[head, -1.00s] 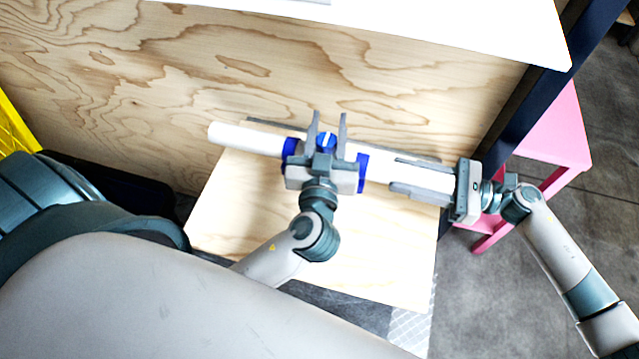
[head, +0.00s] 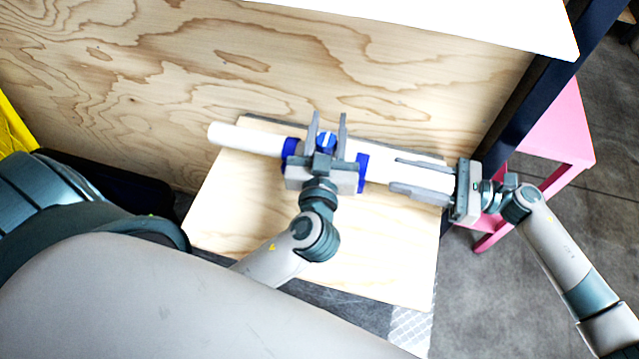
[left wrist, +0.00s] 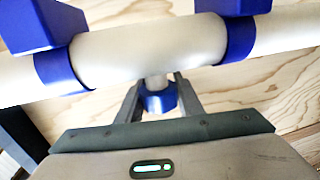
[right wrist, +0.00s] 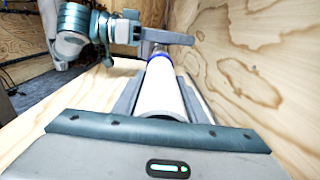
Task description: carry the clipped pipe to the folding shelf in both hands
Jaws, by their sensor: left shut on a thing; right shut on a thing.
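The clipped pipe (head: 245,139) is a white tube with blue clips, lying crosswise in the head view over a pale wooden board (head: 310,265), which looks like the folding shelf. My left gripper (head: 328,122) is at the pipe's middle, between the clips. In the left wrist view its fingers close around a short blue-ended stub (left wrist: 160,98) on the pipe. My right gripper (head: 420,178) grips the pipe's right end lengthwise; in the right wrist view the white tube (right wrist: 161,92) runs away between its fingers. Whether the pipe touches the board is unclear.
A plywood wall (head: 130,70) stands behind the board. A white panel (head: 480,22) overhangs at the top. A dark post (head: 520,115) and a pink stool (head: 550,135) are at the right. A yellow object (head: 12,130) is at the left edge.

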